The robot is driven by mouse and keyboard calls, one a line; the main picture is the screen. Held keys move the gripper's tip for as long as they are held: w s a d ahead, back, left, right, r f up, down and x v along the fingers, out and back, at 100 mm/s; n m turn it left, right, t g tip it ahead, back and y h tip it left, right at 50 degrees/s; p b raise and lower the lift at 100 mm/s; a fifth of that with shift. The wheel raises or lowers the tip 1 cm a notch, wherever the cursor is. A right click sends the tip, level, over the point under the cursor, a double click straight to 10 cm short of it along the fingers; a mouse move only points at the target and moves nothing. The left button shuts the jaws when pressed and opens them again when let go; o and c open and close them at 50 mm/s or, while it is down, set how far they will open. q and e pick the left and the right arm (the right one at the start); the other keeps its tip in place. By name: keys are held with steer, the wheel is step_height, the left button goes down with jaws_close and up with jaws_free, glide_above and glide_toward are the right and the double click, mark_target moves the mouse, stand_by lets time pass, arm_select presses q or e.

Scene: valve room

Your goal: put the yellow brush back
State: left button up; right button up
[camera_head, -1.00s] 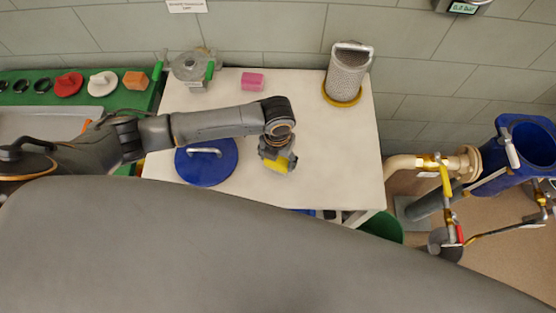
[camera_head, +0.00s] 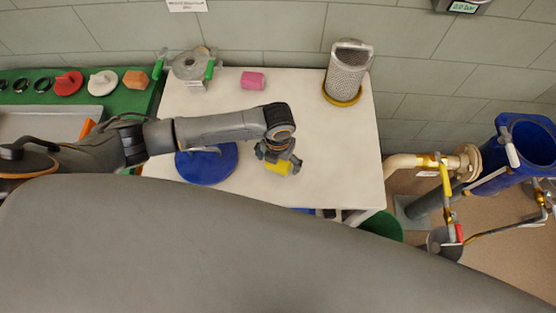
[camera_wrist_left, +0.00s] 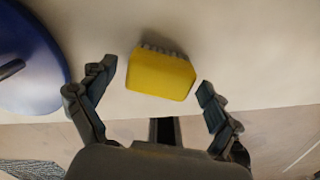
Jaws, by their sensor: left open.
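The yellow brush (camera_head: 279,168) lies on the white table (camera_head: 330,150) near its front edge, partly hidden under my left gripper in the head view. In the left wrist view, the yellow brush (camera_wrist_left: 161,74) shows its yellow back and a strip of grey bristles along its far side. My left gripper (camera_head: 280,162) is open above it. In the left wrist view, the fingers of the left gripper (camera_wrist_left: 157,80) stand apart on either side of the brush, with gaps between. My right gripper does not show.
A blue round lid (camera_head: 207,167) with a handle lies left of the gripper, partly under my arm. A mesh strainer (camera_head: 347,72) stands at the back right, a pink block (camera_head: 253,81) and a grey valve part (camera_head: 192,66) at the back. The table's right part is clear.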

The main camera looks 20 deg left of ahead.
arm_select(q)
step_height(320, 180, up, 12)
steer(key=shift+b, duration=0.45)
stand_by(0.4)
